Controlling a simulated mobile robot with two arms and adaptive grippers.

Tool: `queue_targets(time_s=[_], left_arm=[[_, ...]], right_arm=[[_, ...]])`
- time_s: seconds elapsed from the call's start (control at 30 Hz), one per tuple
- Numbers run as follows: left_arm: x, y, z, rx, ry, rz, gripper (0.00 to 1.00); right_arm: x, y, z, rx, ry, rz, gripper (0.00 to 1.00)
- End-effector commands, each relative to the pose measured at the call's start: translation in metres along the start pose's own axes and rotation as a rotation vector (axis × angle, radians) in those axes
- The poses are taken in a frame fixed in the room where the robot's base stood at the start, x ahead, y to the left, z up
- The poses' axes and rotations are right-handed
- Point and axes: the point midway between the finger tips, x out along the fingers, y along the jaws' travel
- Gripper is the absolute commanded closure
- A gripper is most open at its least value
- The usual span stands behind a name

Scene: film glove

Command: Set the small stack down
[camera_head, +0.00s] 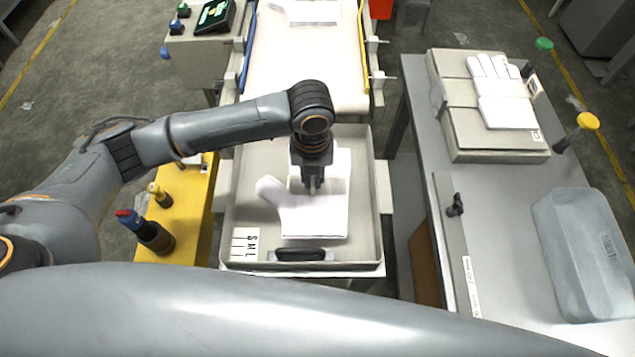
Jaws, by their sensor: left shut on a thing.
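A small stack (318,222) of flat white gloves is at the middle of the grey tray (233,205), with a thumb shape pointing left. My left gripper (313,188) comes down from above and is shut on the stack. The wrist and fingers hide part of the stack. A paler sheet or further glove shows behind the gripper; I cannot tell if it belongs to the stack. I cannot tell whether the stack touches the tray floor. My right gripper does not show.
Behind the tray is a white conveyor (305,60) with another white glove (310,12) at its far end. A grey table on the right bears a box (462,118) with a glove on top and a grey case (582,250). A yellow stand (200,215) is left.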

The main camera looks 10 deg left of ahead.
Motion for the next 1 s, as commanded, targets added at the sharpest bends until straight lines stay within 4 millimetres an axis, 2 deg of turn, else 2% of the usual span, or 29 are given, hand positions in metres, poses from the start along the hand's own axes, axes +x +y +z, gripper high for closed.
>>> queue_targets(time_s=[0.27, 0.5, 0.83, 0.9, 0.97, 1.0], left_arm=[[0.019, -0.011, 0.011, -0.001, 0.001, 0.001, 1.0], [0.049, -0.011, 0.011, 0.0, 0.0, 0.001, 1.0], [0.052, -0.011, 0.012, 0.0, -0.001, 0.001, 1.0], [0.052, -0.011, 0.012, 0.0, -0.001, 0.0, 0.82], [0.052, -0.011, 0.012, 0.0, -0.001, 0.0, 0.7], [0.052, -0.011, 0.012, 0.0, -0.001, 0.0, 0.7]], right_arm=[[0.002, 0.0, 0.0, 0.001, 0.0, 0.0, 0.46], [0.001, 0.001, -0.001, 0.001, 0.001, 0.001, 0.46], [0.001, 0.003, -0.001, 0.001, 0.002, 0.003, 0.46], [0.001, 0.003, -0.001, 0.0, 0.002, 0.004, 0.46], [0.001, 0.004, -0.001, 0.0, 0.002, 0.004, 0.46], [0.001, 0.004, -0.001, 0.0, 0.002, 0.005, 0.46]])
